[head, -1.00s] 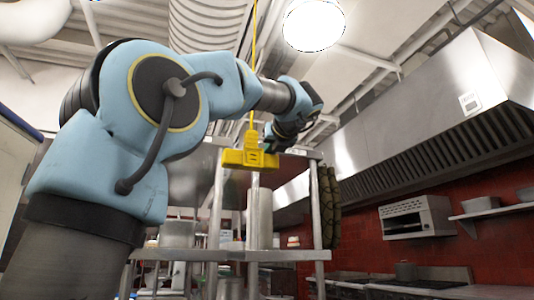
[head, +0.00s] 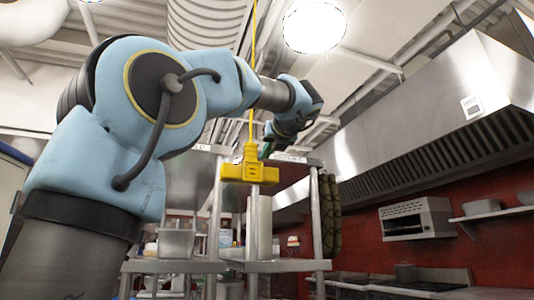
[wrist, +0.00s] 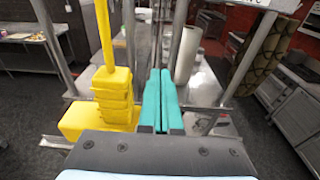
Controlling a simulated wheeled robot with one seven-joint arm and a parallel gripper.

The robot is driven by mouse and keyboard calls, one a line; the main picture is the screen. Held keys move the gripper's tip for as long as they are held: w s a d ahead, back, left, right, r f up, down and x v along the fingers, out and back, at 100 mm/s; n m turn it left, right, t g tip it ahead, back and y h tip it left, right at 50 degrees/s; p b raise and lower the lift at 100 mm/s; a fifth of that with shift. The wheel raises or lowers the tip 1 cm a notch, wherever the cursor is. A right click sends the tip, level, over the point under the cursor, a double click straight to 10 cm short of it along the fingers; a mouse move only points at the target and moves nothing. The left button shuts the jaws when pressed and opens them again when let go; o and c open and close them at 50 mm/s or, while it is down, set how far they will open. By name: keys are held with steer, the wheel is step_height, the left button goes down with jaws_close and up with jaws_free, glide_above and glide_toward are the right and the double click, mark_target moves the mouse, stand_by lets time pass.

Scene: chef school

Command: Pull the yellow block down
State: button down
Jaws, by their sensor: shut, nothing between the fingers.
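The yellow block (head: 250,174) hangs in the air at the end of a thin yellow cord (head: 253,60) that runs up towards the ceiling. It has a wide flat base and a narrower stepped top. In the wrist view the block (wrist: 112,98) is just left of the fingers, with the cord rising from its top. My gripper (wrist: 161,72) has teal fingers pressed together, with nothing between them. In the head view my gripper (head: 266,150) is beside the block's upper right, its fingertips partly hidden. I cannot tell whether it touches the block.
A metal shelf rack (head: 300,265) with pots and a white cylinder (head: 259,225) stands behind the block. A steel hood (head: 430,120) and a wall oven (head: 414,218) are at the right. In the wrist view a steel table (wrist: 35,37) is at the far left.

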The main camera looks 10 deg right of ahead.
steer(key=s+d+r, duration=0.1)
steer(key=s+r, duration=0.1)
steer(key=s, duration=0.6)
steer(key=shift+r, duration=0.2)
stand_by(1.0)
